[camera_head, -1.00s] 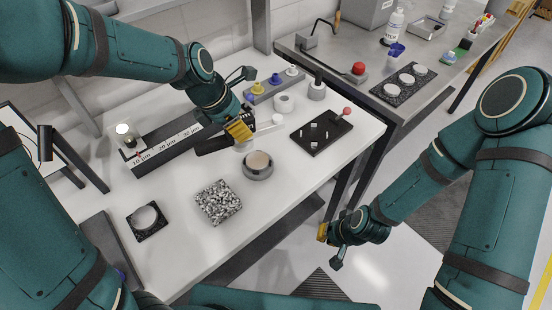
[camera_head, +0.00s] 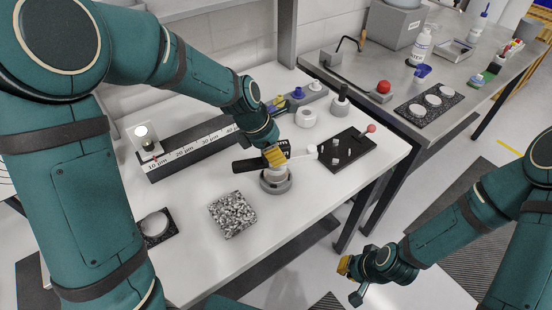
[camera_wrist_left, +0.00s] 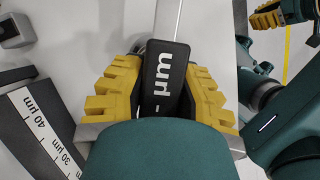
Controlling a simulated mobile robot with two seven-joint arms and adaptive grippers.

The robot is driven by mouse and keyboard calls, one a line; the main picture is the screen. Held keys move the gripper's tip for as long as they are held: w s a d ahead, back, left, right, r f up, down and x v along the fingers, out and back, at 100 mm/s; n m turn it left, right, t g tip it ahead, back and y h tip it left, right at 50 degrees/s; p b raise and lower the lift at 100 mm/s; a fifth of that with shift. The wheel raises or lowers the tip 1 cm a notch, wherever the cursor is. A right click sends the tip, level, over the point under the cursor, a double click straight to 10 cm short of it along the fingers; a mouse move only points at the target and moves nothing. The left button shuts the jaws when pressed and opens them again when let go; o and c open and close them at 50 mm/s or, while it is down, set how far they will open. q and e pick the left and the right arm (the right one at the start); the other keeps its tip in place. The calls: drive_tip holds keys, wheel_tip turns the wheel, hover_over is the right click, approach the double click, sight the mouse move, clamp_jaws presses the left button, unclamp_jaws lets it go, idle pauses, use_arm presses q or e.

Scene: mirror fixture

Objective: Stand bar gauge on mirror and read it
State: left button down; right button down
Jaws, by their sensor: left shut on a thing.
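The bar gauge has a black handle (camera_head: 246,165) with white "µm" lettering and a pale flat bar (camera_head: 303,155). My left gripper (camera_head: 274,157) is shut on the handle, and the bar sticks out to the right. In the left wrist view the lettered handle (camera_wrist_left: 166,80) sits between the yellow fingers. A round grey mount with a pale disc (camera_head: 274,182), which looks like the mirror fixture, is just below this gripper. The gripper partly hides it, and I cannot tell if the gauge touches it. My right gripper (camera_head: 345,265) is empty off the table front, its fingers apart in the left wrist view.
A dark rack labelled in µm (camera_head: 195,150) runs along the back. A speckled block (camera_head: 232,213) stands front left of the mount. A black plate with small posts (camera_head: 346,150) lies to the right. A round disc on a black base (camera_head: 154,224) is at left.

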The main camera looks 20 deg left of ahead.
use_arm(q)
drive_tip(key=shift+w+f, duration=0.1)
drive_tip(key=shift+f, duration=0.9)
drive_tip(key=shift+f, duration=0.15)
drive_tip(key=c, duration=0.9)
unclamp_jaws()
drive_tip(key=shift+o, duration=0.2)
drive_tip(key=p+v, duration=0.2)
drive_tip(key=v, duration=1)
drive_tip(key=shift+p, duration=0.35)
drive_tip(key=shift+r, duration=0.25)
